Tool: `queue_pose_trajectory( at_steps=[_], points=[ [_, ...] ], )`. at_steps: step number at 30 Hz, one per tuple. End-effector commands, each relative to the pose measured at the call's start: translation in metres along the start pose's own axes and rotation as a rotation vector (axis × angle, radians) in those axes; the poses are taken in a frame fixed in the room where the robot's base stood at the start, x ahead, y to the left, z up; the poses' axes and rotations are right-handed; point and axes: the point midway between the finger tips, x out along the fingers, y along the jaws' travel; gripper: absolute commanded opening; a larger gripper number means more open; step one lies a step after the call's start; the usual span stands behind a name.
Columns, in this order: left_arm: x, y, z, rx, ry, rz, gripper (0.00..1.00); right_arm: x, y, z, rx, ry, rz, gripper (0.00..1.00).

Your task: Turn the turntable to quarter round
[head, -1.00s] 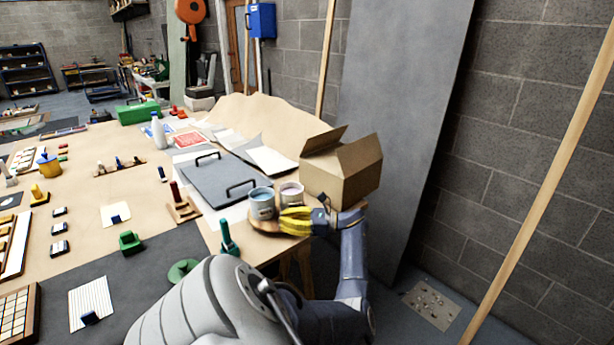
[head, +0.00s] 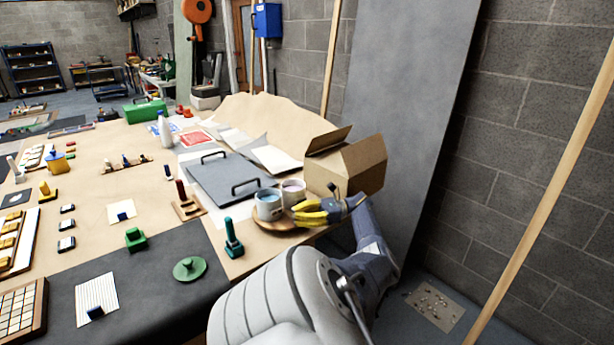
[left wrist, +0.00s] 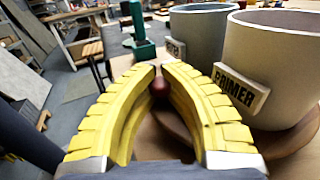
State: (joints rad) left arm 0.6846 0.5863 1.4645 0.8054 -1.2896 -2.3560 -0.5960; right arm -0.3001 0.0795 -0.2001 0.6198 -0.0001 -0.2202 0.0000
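The turntable (head: 273,223) is a round wooden disc at the table's near right corner. A blue-grey cup (head: 268,204) and a pale cup (head: 292,190) stand on it. In the left wrist view the pale cup (left wrist: 270,60) carries a "PRIMER" label, with the blue-grey cup (left wrist: 200,30) behind it. My left gripper (head: 297,212) has yellow fingers at the turntable's right side. In the left wrist view a dark red knob (left wrist: 160,88) sits between the fingers near their tips. Whether they press on it is unclear. My right gripper is out of view.
An open cardboard box (head: 348,165) stands right behind the gripper. A grey panel with handles (head: 235,180) lies left of the cups. A green upright handle (head: 233,238) stands just left of the turntable. A grey board leans against the wall at right.

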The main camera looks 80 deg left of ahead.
Motion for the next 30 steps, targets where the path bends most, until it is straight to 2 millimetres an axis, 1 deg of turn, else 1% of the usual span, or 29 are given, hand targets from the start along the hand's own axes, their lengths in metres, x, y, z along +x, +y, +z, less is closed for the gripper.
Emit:
queue_pose_trajectory(
  at_steps=[1, 5, 16, 17, 18, 26, 30],
  points=[
    [0.0026, -0.0013, 0.004, -0.002, -0.008, 0.011, 0.0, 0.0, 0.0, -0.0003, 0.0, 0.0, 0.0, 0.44],
    [0.0059, -0.0026, 0.0041, -0.002, -0.008, 0.022, 0.0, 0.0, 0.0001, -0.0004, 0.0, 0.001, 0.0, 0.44],
    [0.0065, -0.0027, 0.0042, -0.003, -0.009, 0.024, 0.0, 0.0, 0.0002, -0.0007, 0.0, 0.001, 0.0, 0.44],
    [0.0065, -0.0027, 0.0043, -0.003, -0.009, 0.024, 0.07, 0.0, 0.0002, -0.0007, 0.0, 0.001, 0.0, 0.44],
    [0.0065, -0.0027, 0.0041, -0.003, -0.008, 0.024, 0.12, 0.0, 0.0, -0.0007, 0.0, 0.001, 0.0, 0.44],
    [0.0064, -0.0025, 0.0018, -0.001, -0.004, 0.023, 0.42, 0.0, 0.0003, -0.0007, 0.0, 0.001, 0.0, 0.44],
    [0.0064, -0.0024, 0.0012, 0.0, -0.003, 0.022, 0.43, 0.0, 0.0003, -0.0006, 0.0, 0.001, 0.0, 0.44]
  ],
)
